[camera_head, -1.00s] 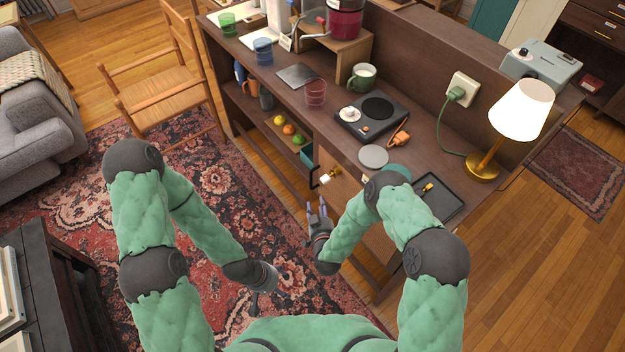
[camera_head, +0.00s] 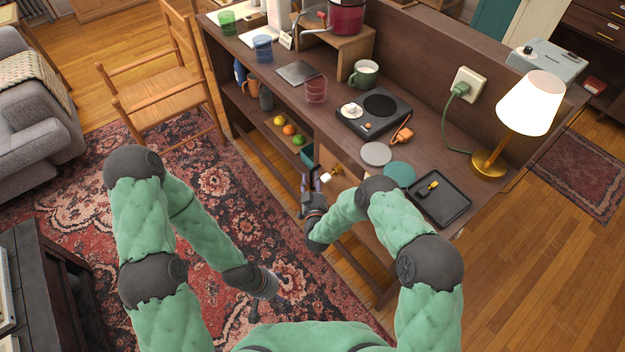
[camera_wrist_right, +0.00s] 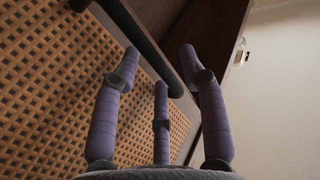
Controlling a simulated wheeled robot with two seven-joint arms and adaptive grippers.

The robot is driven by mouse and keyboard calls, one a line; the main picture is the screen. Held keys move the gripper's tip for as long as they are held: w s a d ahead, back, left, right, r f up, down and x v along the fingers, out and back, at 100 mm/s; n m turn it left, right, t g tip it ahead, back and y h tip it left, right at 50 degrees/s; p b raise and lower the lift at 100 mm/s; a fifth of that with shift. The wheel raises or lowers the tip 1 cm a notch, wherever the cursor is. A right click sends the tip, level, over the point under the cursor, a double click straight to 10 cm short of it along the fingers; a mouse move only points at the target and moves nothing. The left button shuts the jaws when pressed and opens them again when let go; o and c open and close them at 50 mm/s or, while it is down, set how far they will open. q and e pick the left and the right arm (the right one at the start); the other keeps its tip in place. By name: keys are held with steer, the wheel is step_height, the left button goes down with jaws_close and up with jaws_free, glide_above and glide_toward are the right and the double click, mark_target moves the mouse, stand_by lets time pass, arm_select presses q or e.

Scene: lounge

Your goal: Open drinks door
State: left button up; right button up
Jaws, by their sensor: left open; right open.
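The drinks door (camera_head: 343,182) is a tan panel low in the front of the dark wooden counter. In the right wrist view it shows as a woven cane panel (camera_wrist_right: 45,85) beside dark wood. A dark bar handle (camera_wrist_right: 140,35) crosses that view, its near end between my fingers. My right gripper (camera_head: 311,182) is at the door's left edge, its purple fingers open around or just short of the handle; contact cannot be told. Its fingers also show in the right wrist view (camera_wrist_right: 159,62). My left gripper (camera_head: 268,290) is open and empty, low over the rug.
A white and brass fitting (camera_head: 331,174) sticks out near the right gripper. The counter top (camera_head: 440,138) above holds a black hotplate (camera_head: 372,114), coasters and a tray (camera_head: 440,203). An open shelf with fruit (camera_head: 289,130) is left of the door. The rug (camera_head: 200,280) in front is clear.

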steer(key=shift+w, duration=0.6)
jaws_close()
steer(key=shift+s+a, duration=0.1)
